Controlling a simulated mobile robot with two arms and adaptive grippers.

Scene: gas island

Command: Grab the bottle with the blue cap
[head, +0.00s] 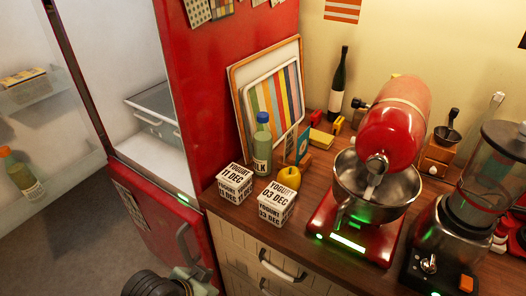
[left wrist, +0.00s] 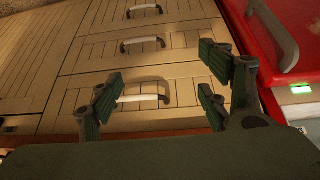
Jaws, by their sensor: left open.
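The bottle with the blue cap (head: 262,150) stands upright on the wooden counter, beside the open fridge and in front of the striped trays. It is pale green with a label partly reading "MILK". My left gripper (left wrist: 158,97) is open and empty in the left wrist view, with its fingers spread in front of the drawer fronts. In the head view only part of it (head: 196,279) shows at the bottom edge, below and in front of the counter, well apart from the bottle. My right gripper is not in view.
Yogurt boxes (head: 235,184) (head: 276,204) and a yellow fruit (head: 289,178) stand close in front of the bottle. Striped trays (head: 275,95) lean behind it. A red mixer (head: 392,125) and a blender (head: 470,205) are to the right. The fridge door (head: 45,190) stands open at left.

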